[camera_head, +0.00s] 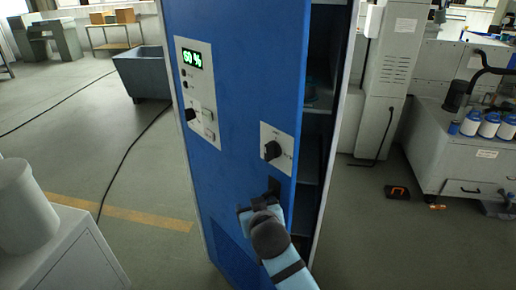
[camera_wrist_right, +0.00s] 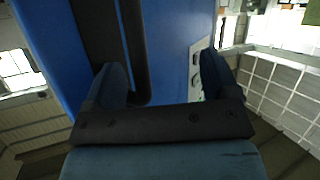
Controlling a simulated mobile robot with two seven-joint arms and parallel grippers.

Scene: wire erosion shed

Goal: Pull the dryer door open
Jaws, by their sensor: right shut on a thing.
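The dryer is a tall blue cabinet. Its blue door (camera_head: 235,95) stands partly open in the head view, with dark shelves (camera_head: 312,132) showing in the gap at its right edge. My right gripper (camera_head: 259,200) is at the door's front, below the black knob, shut on the dark door handle (camera_head: 273,186). In the right wrist view the black handle (camera_wrist_right: 134,50) runs by the left finger of the gripper (camera_wrist_right: 160,85), with the blue door behind. The grip itself is partly hidden. My left gripper is out of view.
The door carries a lit display (camera_head: 192,59) and a knob panel (camera_head: 274,149). A grey machine (camera_head: 460,160) with bottles stands right, a grey tub (camera_head: 143,73) back left, and a white cabinet (camera_head: 70,255) front left. Floor left of the dryer is mostly clear, crossed by a cable.

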